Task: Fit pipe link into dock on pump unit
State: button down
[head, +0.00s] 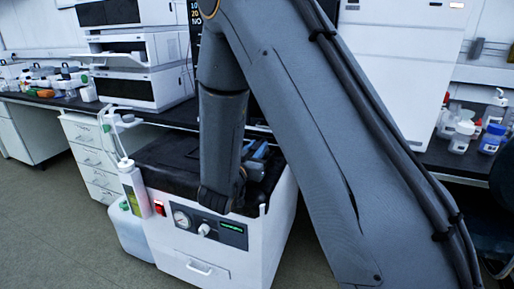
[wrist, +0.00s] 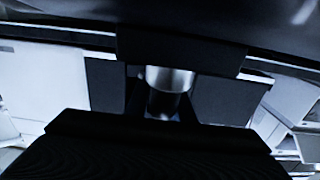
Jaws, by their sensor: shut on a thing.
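The pump unit (head: 215,262) is a white cabinet with a black top, a round gauge and a green display on its front. My arm reaches down over its top and hides much of it. In the wrist view, my gripper (wrist: 162,105) is shut on a short, shiny metal cylinder, which looks like the pipe link (wrist: 170,78). Dark parts above and below cover the cylinder's ends. In the head view, my gripper is mostly hidden behind my arm, near the right side of the black top. I cannot make out the dock in either view.
A white bottle (head: 134,190) with a tube hangs at the pump unit's left side, above a pale jug (head: 130,232). Stacked white instruments (head: 140,70) stand on the bench behind. Several bottles (head: 462,135) stand on the right bench. Floor at left is clear.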

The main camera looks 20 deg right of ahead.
jog(key=shift+f, duration=0.3)
dwell(0.4)
jog(key=c, duration=1.4)
grip_release()
jog(key=shift+c, duration=0.2)
jog(key=shift+v, duration=3.9)
